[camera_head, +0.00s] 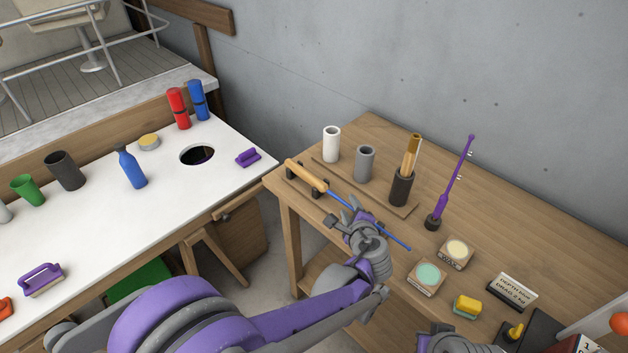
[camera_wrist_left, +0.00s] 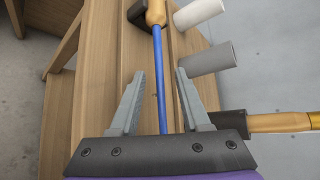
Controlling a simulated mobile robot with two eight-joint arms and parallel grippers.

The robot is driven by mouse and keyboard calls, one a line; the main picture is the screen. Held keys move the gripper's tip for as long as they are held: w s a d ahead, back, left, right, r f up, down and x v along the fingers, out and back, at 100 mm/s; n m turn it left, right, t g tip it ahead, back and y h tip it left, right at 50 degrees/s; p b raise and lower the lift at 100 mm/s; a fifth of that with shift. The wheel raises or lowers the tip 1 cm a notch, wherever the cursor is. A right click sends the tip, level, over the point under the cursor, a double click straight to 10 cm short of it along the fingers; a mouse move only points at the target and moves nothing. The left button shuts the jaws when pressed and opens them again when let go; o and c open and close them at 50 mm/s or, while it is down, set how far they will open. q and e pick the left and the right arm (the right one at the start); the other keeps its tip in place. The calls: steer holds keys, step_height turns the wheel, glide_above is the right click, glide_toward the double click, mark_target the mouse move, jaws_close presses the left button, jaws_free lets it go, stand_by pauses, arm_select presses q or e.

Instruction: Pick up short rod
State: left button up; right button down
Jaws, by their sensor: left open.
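A short rod with a cork-coloured handle (camera_head: 306,176) and a thin blue shaft (camera_head: 397,240) lies along the front of the wooden bench, its handle on dark rests. My left gripper (camera_head: 343,213) is open over the shaft and hides part of it. In the left wrist view, the blue shaft (camera_wrist_left: 162,85) runs between the two spread fingers (camera_wrist_left: 160,74), and I see no finger closed on it. The handle (camera_wrist_left: 156,12) is beyond the fingertips. A grey part of my right arm shows at the bottom edge; its jaws cannot be made out.
A white cup (camera_head: 332,145), a grey cup (camera_head: 364,163) and a dark holder (camera_head: 401,188) with wooden handles stand behind the rod. A purple rod (camera_head: 454,182) stands upright. Two round-topped tins (camera_head: 427,279) and a yellow sponge (camera_head: 467,305) are to the right.

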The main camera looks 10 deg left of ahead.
arm_select(q)
steer(key=shift+c, duration=0.5)
jaws_close()
steer(key=shift+r, duration=0.1)
